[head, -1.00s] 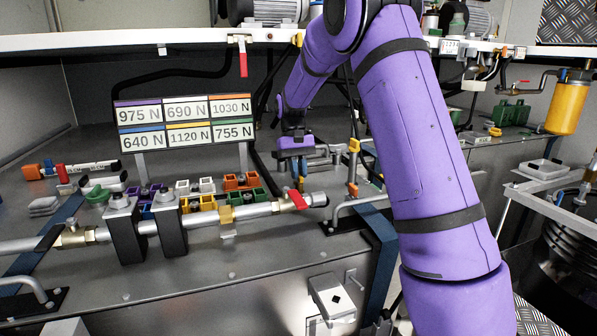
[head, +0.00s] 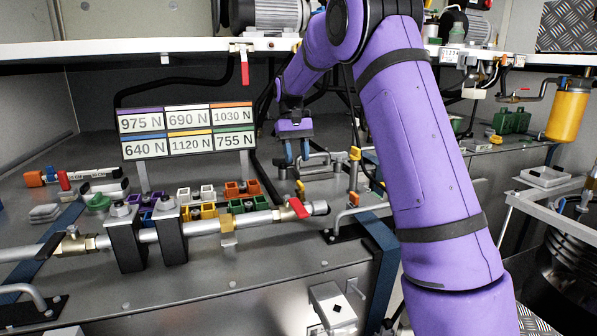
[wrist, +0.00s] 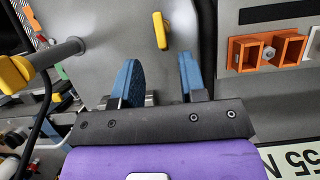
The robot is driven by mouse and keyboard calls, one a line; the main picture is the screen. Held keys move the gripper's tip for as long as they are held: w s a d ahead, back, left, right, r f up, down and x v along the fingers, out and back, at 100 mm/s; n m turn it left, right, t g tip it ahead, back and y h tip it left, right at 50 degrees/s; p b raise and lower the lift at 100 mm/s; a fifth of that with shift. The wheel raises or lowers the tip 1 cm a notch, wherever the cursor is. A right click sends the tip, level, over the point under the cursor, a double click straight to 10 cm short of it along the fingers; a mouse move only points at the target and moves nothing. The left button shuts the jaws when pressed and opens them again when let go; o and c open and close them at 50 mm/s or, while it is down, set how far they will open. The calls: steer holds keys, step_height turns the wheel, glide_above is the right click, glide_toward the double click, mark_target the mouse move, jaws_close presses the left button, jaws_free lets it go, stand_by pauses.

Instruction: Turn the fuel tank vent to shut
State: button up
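A small yellow handle (head: 300,187) sits on the grey tank top (head: 270,262), just right of the orange block. It also shows in the wrist view (wrist: 161,30), upright in the picture beyond my fingertips. A post with a yellow top (head: 354,154) stands to its right; its top (wrist: 15,73) is at the left in the wrist view. Which yellow part is the vent I cannot tell for certain. My gripper (head: 297,157) points down above and behind the small handle. Its blue fingers (wrist: 157,75) are apart, with nothing held between them.
A pipe with a red lever (head: 299,208) runs across the front. Coloured blocks (head: 208,210) and a force label board (head: 185,132) stand left of my gripper. A dark blue strap (head: 383,262) crosses the tank at right. A white shelf (head: 150,43) spans above.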

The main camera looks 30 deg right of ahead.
steer(key=shift+v, duration=2.05)
steer(key=s+a+r+n+t, duration=0.1)
steer(key=s+a+r+t, duration=0.2)
steer(key=s, duration=0.7)
steer(key=s+a+r+t, duration=0.25)
steer(key=s+r, duration=0.25)
steer(key=s, duration=0.5)
steer(key=s+a+f+t, duration=0.2)
steer(key=s+f, duration=0.1)
steer(key=s, duration=0.6)
steer(key=s+a+f+n+t+h, duration=0.1)
steer(key=s+a+f+t, duration=0.1)
steer(key=s, duration=0.7)
steer(key=shift+s+a+f, duration=0.15)
steer(key=shift+a+f, duration=0.05)
steer(key=shift+f, duration=0.3)
